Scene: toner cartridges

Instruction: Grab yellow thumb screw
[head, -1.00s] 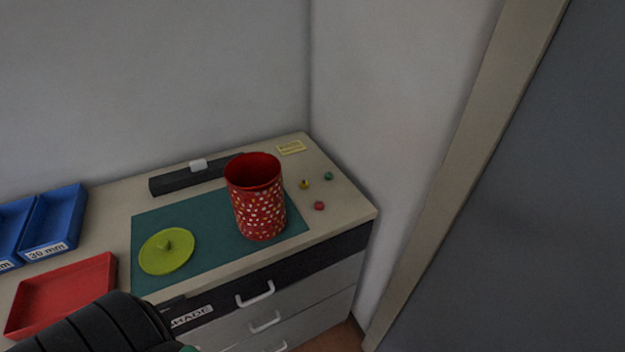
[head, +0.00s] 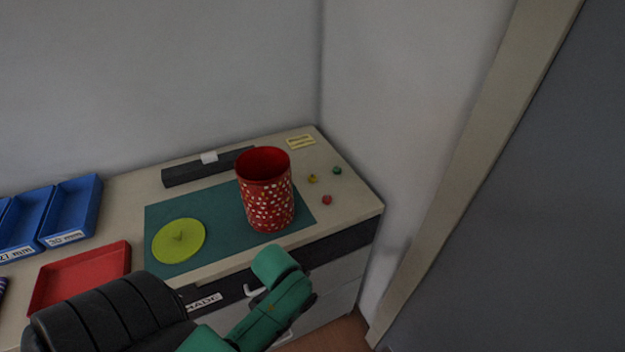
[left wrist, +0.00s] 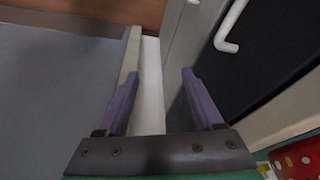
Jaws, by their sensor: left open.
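The small yellow thumb screw (head: 312,179) lies on the beige cabinet top, right of the red spotted canister, in the head view. A red one (head: 327,200) lies nearer the front edge and a green one (head: 337,171) farther right. My left arm reaches in from the bottom left of the head view, below and in front of the top. Its fingers cannot be made out there. In the left wrist view my left gripper (left wrist: 161,75) is open and empty, its two purple fingers apart before the cabinet front. The yellow screw is not in that view. My right gripper is not seen.
The red canister (head: 266,205) stands on the green mat (head: 215,205) beside a yellow-green lid (head: 178,241). A black bar (head: 190,172) lies behind. A red tray (head: 75,275) and blue bins (head: 72,212) are left. A wall borders the right. Drawer handles (left wrist: 228,28) protrude in front.

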